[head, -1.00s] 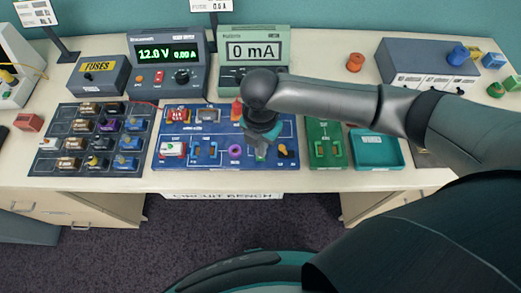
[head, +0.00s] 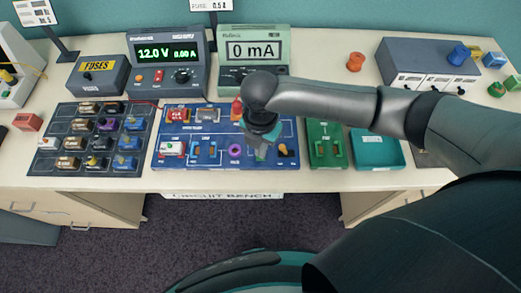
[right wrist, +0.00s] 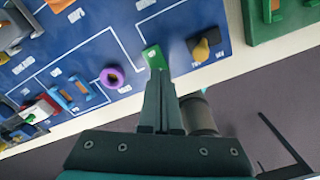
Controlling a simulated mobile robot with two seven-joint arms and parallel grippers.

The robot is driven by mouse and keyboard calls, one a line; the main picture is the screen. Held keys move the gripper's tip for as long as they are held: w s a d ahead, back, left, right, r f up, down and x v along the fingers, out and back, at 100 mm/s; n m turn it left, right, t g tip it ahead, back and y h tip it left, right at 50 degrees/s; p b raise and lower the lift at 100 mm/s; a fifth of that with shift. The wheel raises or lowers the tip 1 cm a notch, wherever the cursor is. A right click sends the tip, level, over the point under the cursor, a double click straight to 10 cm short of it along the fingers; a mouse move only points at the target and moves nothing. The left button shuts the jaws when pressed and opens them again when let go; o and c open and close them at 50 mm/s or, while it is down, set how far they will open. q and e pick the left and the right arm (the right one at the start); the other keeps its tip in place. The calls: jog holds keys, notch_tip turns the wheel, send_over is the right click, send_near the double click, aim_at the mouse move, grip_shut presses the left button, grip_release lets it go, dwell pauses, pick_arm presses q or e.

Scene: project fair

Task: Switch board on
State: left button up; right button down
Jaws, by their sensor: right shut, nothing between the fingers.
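The blue circuit board (head: 210,163) lies flat on the bench in the middle of the head view. A small black and yellow-orange knob (head: 283,150) sits at its front right corner, between small labels; it also shows in the right wrist view (right wrist: 203,48). My right gripper (head: 260,154) is shut and empty, pointing down over the board's front right part. In the right wrist view its fingertips (right wrist: 158,74) are left of the knob, at a green piece (right wrist: 153,56) that they partly hide. Whether they touch it I cannot tell. My left gripper is not in view.
A power supply (head: 167,60) reads 12.0 V and 0.00 A; a green meter (head: 253,62) reads 0 mA. A purple ring (head: 235,150) is left of the gripper. A dark parts tray (head: 45,157) is at left, a green board (head: 327,133) and teal tray (head: 377,163) at right.

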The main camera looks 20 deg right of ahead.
jog(key=shift+f, duration=0.5)
dwell(0.3)
notch_tip(320, 180, up, 7)
jog(key=p, duration=0.7)
jog(key=shift+p, duration=0.4)
